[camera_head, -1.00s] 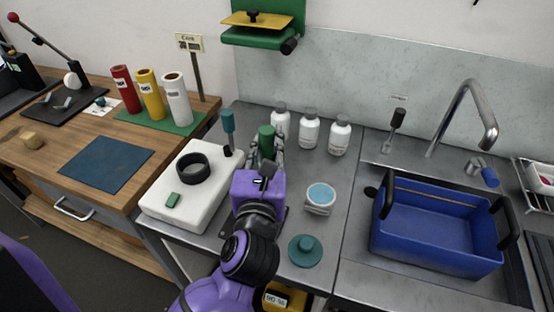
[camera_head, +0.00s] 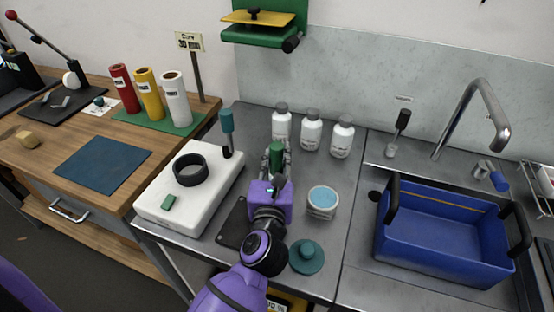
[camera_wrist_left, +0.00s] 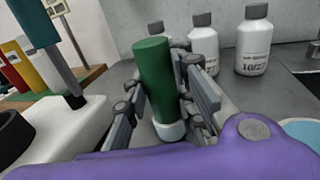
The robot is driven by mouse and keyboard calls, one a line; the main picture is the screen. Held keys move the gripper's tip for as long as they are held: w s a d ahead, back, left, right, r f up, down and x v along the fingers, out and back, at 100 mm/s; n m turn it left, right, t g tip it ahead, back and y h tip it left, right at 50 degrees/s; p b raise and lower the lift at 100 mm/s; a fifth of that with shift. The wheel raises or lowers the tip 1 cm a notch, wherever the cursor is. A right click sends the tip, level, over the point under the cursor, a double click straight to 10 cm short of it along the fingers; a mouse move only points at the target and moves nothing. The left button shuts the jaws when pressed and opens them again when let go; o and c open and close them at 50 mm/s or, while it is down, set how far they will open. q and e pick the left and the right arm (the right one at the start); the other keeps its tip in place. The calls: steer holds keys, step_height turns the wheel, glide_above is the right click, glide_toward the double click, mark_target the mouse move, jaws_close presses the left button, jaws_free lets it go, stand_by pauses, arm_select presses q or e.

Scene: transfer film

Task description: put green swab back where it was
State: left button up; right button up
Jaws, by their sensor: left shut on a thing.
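The green swab (camera_head: 276,152) is an upright green cylinder with a pale lower end. My left gripper (camera_head: 277,163) is shut around it, over the steel counter between the white device and the open jar. In the left wrist view the swab (camera_wrist_left: 156,80) stands between the two grey fingers, leaning slightly; its pale tip (camera_wrist_left: 170,131) shows below them. I cannot tell whether the tip touches the counter. My right gripper is not in view.
A white device (camera_head: 170,213) with a black ring and teal-handled post stands left. A dark mat (camera_head: 234,223) lies partly under my arm. An open jar (camera_head: 322,204) and teal lid (camera_head: 307,257) are right. White bottles (camera_head: 311,133) stand behind; a blue basin (camera_head: 440,240) is far right.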

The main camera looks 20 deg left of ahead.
arm_select(q)
steer(key=shift+f, duration=0.2)
steer(key=o, duration=1)
steer(key=shift+o, duration=0.2)
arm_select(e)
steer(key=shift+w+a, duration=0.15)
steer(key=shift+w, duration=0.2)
arm_select(q)
steer(key=shift+r, duration=0.1)
steer(key=shift+s+r, duration=0.1)
steer(key=shift+s, duration=0.05)
steer(key=b+v, duration=0.2)
steer(key=v, duration=0.8)
steer(key=shift+s+d, duration=0.1)
steer(key=shift+s, duration=0.2)
steer(key=shift+s+d, duration=0.15)
steer(key=shift+s, duration=0.35)
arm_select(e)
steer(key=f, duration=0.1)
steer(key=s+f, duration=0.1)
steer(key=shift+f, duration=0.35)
